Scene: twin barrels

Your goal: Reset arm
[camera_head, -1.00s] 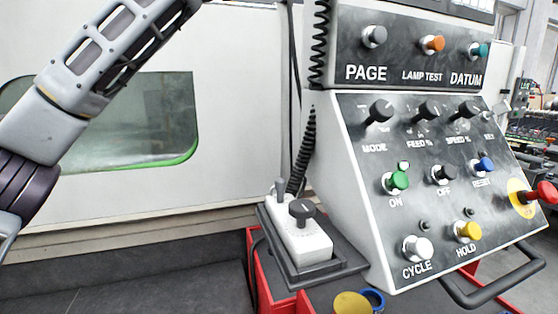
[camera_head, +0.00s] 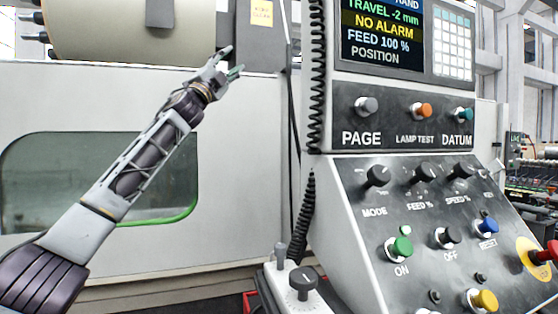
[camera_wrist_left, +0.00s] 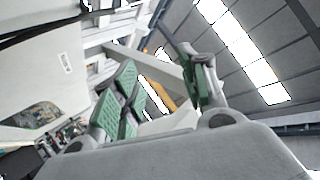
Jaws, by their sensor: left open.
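My left gripper (camera_head: 228,62) is raised in front of the pale machine, left of the control panel, with its fingers pointing up and to the right. It also shows in the left wrist view (camera_wrist_left: 160,95), where its green-padded fingers stand apart with nothing between them. My left arm (camera_head: 140,170) runs up from the lower left corner. The gripper appears clear of the panel in the head view. My right gripper is not in any view.
The control panel (camera_head: 345,235) with knobs and coloured buttons fills the right side. Its screen (camera_head: 384,38) reads "NO ALARM". A coiled cable (camera_head: 316,80) hangs along its left edge. A white pendant box (camera_head: 290,290) with a black knob stands below. The machine (camera_head: 240,170) has a dark window.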

